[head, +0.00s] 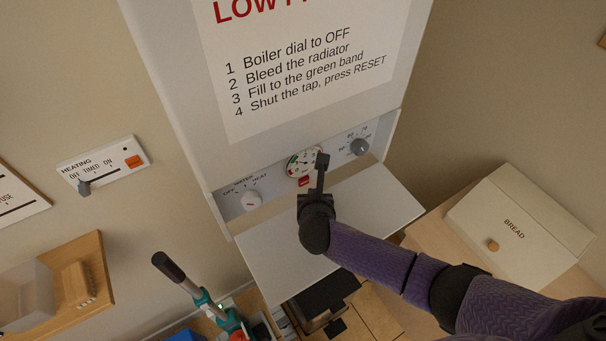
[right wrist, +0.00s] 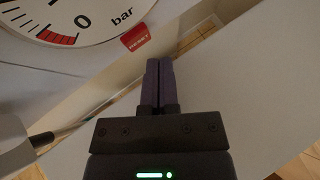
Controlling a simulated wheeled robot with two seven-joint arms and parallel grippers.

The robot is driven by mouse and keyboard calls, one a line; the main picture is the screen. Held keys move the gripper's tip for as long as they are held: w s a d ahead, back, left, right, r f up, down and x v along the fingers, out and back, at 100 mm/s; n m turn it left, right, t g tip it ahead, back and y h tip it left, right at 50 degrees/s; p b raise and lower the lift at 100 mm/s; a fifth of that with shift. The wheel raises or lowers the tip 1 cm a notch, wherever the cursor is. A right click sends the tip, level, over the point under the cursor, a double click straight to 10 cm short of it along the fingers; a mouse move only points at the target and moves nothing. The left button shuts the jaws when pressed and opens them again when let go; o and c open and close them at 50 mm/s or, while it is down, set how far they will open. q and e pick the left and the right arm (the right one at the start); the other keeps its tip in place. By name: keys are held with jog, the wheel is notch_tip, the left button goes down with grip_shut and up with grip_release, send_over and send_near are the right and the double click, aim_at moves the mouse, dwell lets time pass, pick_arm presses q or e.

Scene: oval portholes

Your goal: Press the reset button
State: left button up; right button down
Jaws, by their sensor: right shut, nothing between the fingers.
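The red reset button (head: 304,181) sits on the boiler's control strip, just below the round pressure gauge (head: 302,162). In the right wrist view the button (right wrist: 136,37) reads RESET and lies just beyond and slightly left of my fingertips. My right gripper (head: 322,160) is shut and empty, in front of the strip and just right of the button in the head view. In the right wrist view its two dark fingers (right wrist: 159,65) are together. A gap to the button seems to show, but I cannot tell its depth. My left gripper is not in view.
A white dial (head: 252,199) is left of the gauge and a grey knob (head: 359,147) right of it. The boiler's flap (head: 335,235) hangs open below. A heating switch panel (head: 103,165) is on the left wall; a bread box (head: 520,225) stands right.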

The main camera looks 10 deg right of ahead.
jog(key=shift+s+d+r+p, duration=0.1)
jog(key=shift+s+d+p, duration=0.15)
jog(key=shift+s, duration=0.35)
jog(key=shift+s+d+p, duration=0.2)
jog(key=shift+s+d, duration=0.05)
jog(key=shift+s, duration=0.5)
jog(key=shift+f, duration=0.2)
jog(key=shift+d, duration=0.1)
